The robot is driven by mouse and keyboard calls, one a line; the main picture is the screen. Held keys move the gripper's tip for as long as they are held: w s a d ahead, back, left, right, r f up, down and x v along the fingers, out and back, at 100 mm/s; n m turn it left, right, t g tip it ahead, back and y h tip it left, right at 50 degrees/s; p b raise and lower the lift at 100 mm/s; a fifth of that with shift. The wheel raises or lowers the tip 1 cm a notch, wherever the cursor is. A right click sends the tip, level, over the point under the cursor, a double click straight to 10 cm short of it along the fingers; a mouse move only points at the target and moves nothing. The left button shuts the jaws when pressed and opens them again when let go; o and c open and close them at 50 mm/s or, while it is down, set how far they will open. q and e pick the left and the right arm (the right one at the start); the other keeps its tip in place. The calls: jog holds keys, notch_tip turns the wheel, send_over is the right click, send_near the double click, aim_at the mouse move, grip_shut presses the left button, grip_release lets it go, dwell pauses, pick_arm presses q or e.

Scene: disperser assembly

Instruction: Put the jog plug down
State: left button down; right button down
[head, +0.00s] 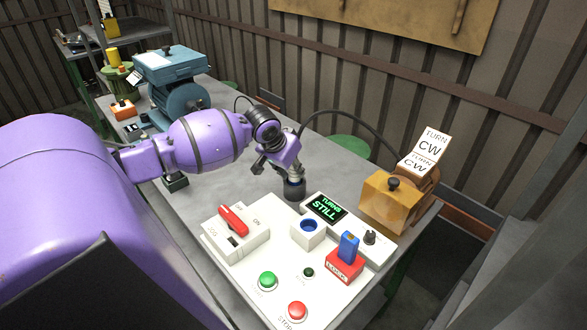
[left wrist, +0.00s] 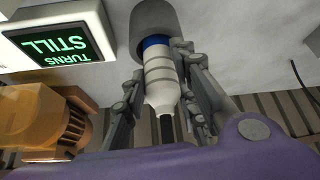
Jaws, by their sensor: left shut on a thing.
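The jog plug (left wrist: 160,72) is a pale, ribbed piece with a blue band at one end. My left gripper (head: 293,170) is shut on it; in the left wrist view the fingers (left wrist: 162,62) lie on both sides of it. Its blue end is at the mouth of a dark grey round cup (left wrist: 154,18), partly inside as far as I can see. In the head view this cup (head: 294,189) stands on the grey table just behind the white control panel, under the gripper. How deep the plug sits is hidden. My right gripper is out of view.
The white panel (head: 262,291) carries a blue-ringed socket (head: 308,225), a display (head: 327,207) reading "TURNS STILL", a red lever (head: 233,219), green and red buttons, and a red lock block (head: 345,265). An orange machine (head: 390,206) with "TURN CW" cards stands right; a blue machine (head: 172,80) stands behind.

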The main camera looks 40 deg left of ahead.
pick_arm(q)
jog(key=c, duration=1.5)
grip_release()
jog(key=shift+f, duration=0.15)
jog(key=shift+o, duration=0.6)
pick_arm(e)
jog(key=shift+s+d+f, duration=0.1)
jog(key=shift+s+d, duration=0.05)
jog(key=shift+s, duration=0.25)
pick_arm(q)
jog(key=shift+r, duration=0.25)
jog(key=p+v, duration=0.1)
jog(key=v, duration=1)
jog(key=shift+s+r+p, duration=0.25)
jog(key=shift+r+p, duration=0.1)
jog(key=shift+p, duration=0.05)
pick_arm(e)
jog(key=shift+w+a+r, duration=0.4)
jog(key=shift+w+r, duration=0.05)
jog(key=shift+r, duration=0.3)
